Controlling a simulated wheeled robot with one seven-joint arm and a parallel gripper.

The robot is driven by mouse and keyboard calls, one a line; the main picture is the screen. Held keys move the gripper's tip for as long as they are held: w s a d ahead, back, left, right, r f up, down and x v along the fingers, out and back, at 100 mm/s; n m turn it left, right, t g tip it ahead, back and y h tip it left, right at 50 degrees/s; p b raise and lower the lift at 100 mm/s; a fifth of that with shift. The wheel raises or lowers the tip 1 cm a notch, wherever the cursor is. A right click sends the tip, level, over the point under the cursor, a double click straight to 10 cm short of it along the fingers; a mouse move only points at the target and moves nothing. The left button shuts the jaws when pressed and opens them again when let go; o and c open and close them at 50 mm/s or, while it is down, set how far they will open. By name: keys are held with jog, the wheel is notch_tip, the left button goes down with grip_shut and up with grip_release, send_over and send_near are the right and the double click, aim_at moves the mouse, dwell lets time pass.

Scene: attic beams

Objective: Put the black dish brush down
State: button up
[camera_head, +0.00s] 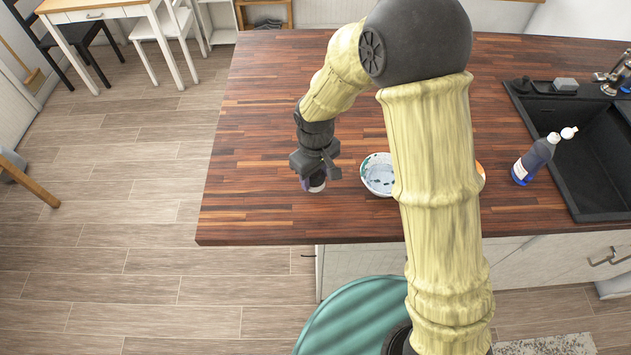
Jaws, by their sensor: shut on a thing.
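My gripper (316,168) is over the wooden counter (262,120), left of a white bowl, pointing down. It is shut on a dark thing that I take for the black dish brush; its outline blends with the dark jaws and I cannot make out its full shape. A small dark purple and white item (315,184) shows right under the jaws. I cannot tell whether it touches them or stands apart on the counter.
The white bowl (377,175) with blue marks is close to the right of my gripper, partly behind my arm. A dark blue bottle (535,160) stands by the black sink (593,160). A grey sponge (565,84) lies at the sink's rim. The counter's left part is clear.

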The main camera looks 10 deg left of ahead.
aim_at(315, 184)
jog(key=shift+f+p, duration=0.3)
jog(key=shift+f, duration=1.6)
jog(key=shift+f, duration=0.1)
jog(key=o, duration=0.9)
notch_tip(315, 184, up, 12)
jog(key=shift+r+b, duration=0.15)
jog(key=shift+b, duration=0.45)
